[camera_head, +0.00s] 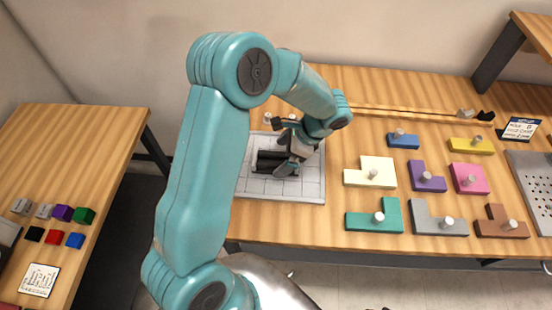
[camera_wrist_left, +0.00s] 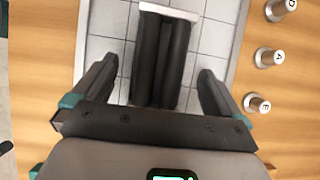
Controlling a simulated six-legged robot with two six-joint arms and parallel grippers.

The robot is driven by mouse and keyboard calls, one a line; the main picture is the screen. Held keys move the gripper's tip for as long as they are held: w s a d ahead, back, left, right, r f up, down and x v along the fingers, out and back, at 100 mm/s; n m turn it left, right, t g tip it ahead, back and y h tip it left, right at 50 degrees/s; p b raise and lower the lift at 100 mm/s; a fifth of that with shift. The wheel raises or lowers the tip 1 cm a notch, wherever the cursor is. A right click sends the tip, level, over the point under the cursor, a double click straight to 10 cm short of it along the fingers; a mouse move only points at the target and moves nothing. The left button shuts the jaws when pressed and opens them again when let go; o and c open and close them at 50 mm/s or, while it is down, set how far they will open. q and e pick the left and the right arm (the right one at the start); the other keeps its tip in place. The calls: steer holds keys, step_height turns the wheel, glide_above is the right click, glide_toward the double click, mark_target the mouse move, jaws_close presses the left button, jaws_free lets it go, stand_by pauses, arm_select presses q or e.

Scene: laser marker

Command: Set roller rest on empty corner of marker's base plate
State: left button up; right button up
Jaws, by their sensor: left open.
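The roller rest (camera_head: 268,161), two dark parallel rollers with a pale end piece, lies on the white gridded base plate (camera_head: 312,188). In the left wrist view the roller rest (camera_wrist_left: 162,55) is between the fingers of my left gripper (camera_wrist_left: 157,70), with a gap on each side. The gripper is open, and the plate's tiles (camera_wrist_left: 115,25) show around the rest. In the head view my left gripper (camera_head: 290,160) is low over the plate and hides part of the rest. My right gripper is not in view.
Knobbed coloured blocks, including a cream one (camera_head: 370,172) and a green one (camera_head: 374,218), stand right of the plate. Lettered pegs (camera_wrist_left: 268,57) stand beside it. A side table (camera_head: 75,170) with small cubes is at left. A perforated panel (camera_head: 535,185) is at far right.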

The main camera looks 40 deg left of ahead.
arm_select(q)
steer(key=shift+x, duration=1.2)
steer(key=shift+w+r, duration=0.1)
steer(key=c, duration=1.7)
